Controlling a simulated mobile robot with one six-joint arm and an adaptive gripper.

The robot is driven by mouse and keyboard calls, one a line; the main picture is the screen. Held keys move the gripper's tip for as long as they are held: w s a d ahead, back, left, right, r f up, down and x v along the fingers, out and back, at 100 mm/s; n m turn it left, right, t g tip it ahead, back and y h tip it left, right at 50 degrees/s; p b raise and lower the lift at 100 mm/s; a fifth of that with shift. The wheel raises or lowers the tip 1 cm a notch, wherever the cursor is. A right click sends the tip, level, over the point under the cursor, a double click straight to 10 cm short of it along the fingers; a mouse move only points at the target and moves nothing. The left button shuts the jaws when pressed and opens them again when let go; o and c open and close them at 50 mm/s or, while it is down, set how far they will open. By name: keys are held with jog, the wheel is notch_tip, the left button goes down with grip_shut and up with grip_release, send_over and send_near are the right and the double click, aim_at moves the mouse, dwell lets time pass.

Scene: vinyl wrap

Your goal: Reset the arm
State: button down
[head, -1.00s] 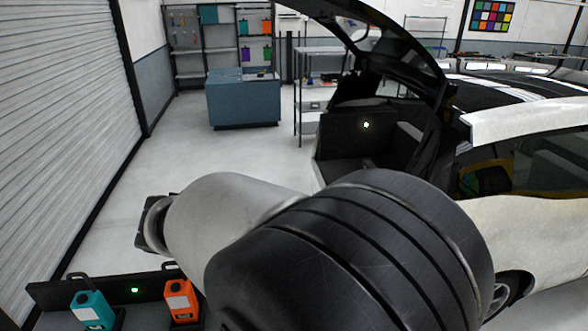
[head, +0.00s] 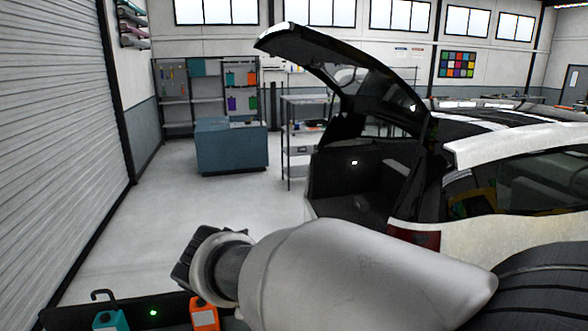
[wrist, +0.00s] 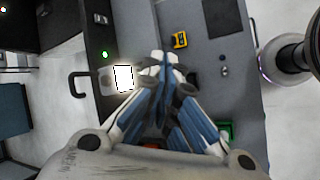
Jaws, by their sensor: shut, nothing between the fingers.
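My gripper shows in the wrist view (wrist: 160,68), with its fingertips together and nothing between them. It is above a grey work surface (wrist: 205,70) that carries several small items. In the head view my arm reaches across the lower middle, and its wrist end is at the left over the floor. The fingers are hidden in the head view.
A white car (head: 480,232) with its tailgate (head: 345,70) raised stands at the right. A teal bottle (head: 108,321) and an orange bottle (head: 204,316) stand at the lower left. A yellow item (wrist: 180,40) lies near the fingertips. A blue-grey cabinet (head: 231,147) stands farther back, beyond open floor.

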jog(key=s+d+f+m+y+b, duration=0.2)
jog(key=s+d+f+m+b, duration=0.4)
jog(key=s+f+b, duration=0.3)
jog(key=s+d+f+m+y+b, duration=0.3)
jog(key=s+d+f+m+b, duration=0.3)
jog(key=s, duration=0.6)
notch_tip(320, 180, down, 4)
jog(key=m+b, duration=0.2)
jog(key=b, duration=0.1)
jog(key=shift+s+d+f+m+b, duration=0.2)
jog(key=shift+d+m+b, duration=0.1)
jog(key=shift+m+b, duration=0.1)
jog(key=c, duration=2.3)
grip_release()
